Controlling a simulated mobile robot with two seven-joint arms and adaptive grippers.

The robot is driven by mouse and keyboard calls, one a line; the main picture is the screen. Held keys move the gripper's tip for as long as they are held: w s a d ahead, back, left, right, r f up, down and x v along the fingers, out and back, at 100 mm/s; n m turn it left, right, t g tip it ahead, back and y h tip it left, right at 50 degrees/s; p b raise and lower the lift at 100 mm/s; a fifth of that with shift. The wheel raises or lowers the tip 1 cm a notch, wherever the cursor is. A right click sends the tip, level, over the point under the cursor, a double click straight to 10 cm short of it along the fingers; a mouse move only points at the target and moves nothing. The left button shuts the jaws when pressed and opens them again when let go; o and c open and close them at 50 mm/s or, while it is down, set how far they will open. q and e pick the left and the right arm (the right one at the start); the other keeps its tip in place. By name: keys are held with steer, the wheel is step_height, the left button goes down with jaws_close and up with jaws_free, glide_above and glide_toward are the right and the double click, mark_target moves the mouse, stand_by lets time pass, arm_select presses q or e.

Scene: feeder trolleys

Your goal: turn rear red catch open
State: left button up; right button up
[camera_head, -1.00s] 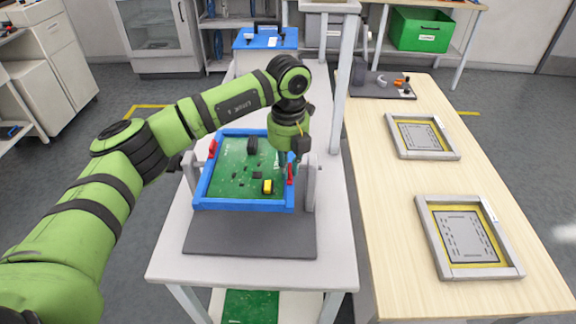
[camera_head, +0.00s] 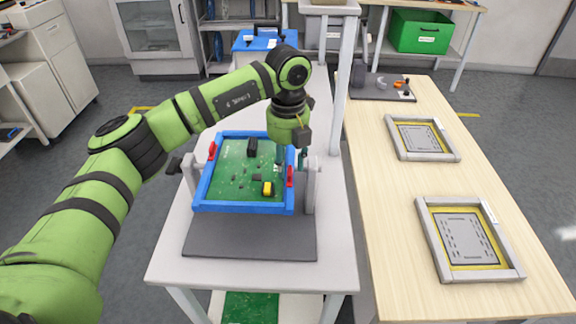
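A blue frame (camera_head: 243,208) holds a green circuit board (camera_head: 232,185) between two grey uprights on the trolley. One red catch (camera_head: 212,151) is on the frame's left side, towards the back. Another red catch (camera_head: 290,177) is on the right side and stands upright. My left gripper (camera_head: 303,158) points down just behind the right-hand catch, beside the frame's right rail. Its fingers are small and partly hidden by the wrist, so I cannot tell whether they are open or touching anything. My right gripper is out of view.
A dark mat (camera_head: 250,243) lies in front of the frame on the white trolley (camera_head: 335,245). A black knob (camera_head: 174,165) sticks out at the left.

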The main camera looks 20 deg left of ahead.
mark_target(288, 171)
arm_select(q)
step_height(288, 171, up, 10)
stand_by(0.3)
stand_by(0.3)
